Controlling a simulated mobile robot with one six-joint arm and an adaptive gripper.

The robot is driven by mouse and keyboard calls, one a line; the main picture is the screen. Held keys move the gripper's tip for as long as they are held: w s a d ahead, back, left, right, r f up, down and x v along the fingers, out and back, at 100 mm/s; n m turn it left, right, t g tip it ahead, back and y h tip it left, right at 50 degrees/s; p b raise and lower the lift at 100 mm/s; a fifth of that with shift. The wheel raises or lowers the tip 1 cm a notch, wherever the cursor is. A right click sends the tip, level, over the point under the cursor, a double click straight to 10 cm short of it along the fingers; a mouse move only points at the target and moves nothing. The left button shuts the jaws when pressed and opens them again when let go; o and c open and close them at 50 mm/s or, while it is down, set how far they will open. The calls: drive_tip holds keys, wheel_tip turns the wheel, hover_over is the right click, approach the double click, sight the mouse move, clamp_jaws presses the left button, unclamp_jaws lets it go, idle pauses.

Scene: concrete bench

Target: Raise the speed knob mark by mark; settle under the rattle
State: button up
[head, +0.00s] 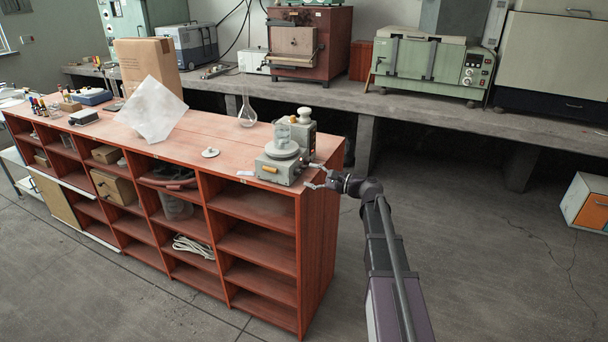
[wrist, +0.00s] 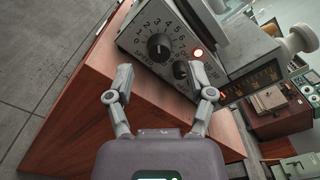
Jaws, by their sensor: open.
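The speed knob (wrist: 159,47) is a black dial in a ring of printed numbers on the grey panel of a bench device (head: 277,168). I cannot read for sure which mark its pointer meets. In the head view my gripper (head: 316,176) is just right of the device.
The device stands near the right end of the red wooden shelf unit (head: 320,230). A second grey unit with a white knob (head: 303,113) stands close behind it. A glass flask (head: 246,110) and a small white disc (head: 210,153) are left.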

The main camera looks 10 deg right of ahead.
drive_tip(key=v, duration=0.8)
drive_tip(key=shift+d, duration=0.25)
drive_tip(key=shift+s, duration=0.15)
drive_tip(key=shift+a, duration=0.1)
idle(1.4)
